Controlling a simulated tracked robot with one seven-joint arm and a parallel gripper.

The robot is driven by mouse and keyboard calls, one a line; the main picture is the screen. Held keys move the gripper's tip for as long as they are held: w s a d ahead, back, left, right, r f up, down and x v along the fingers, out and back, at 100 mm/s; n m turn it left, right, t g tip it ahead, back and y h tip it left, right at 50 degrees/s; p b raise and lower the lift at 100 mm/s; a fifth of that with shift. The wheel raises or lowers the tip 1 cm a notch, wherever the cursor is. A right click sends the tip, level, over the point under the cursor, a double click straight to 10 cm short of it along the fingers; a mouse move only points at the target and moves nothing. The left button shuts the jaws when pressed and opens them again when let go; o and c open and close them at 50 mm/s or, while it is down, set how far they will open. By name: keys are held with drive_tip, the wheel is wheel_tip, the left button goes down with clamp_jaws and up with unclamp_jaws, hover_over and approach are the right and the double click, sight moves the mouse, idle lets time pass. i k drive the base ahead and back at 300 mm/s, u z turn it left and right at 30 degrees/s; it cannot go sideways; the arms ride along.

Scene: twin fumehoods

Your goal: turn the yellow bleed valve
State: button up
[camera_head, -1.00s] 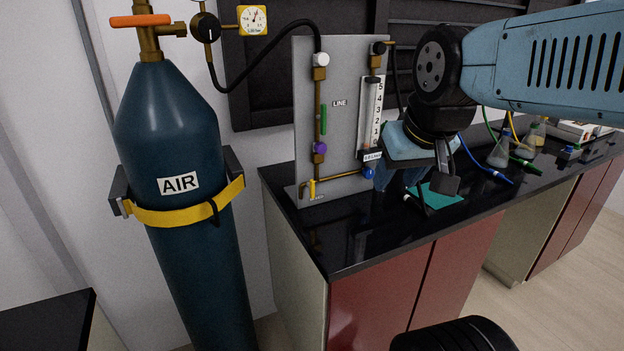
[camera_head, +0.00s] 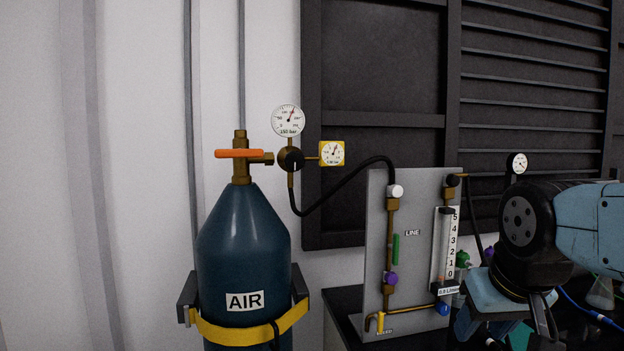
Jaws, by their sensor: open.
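The yellow bleed valve (camera_head: 380,321) is a small yellow handle low on the left of the grey panel (camera_head: 376,230), just above a small label. The handle looks upright. My gripper (camera_head: 520,332) is at the lower right, to the right of the panel and apart from the valve. Its jaws are open, and the lower fingers are partly cut off by the bottom edge. I see nothing held in it.
The blue AIR cylinder (camera_head: 243,262) with its orange handle (camera_head: 239,153) stands left of the panel. A black hose (camera_head: 335,194) arches to the panel. The flowmeter (camera_head: 446,245) and blue knob (camera_head: 441,309) lie between valve and gripper. The dark bench (camera_head: 345,300) is below.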

sight(380, 317)
drive_tip(key=z, duration=0.6)
drive_tip(key=k, duration=1.25)
drive_tip(key=u, duration=0.85)
drive_tip(key=i, duration=0.55)
drive_tip(key=u, duration=0.15)
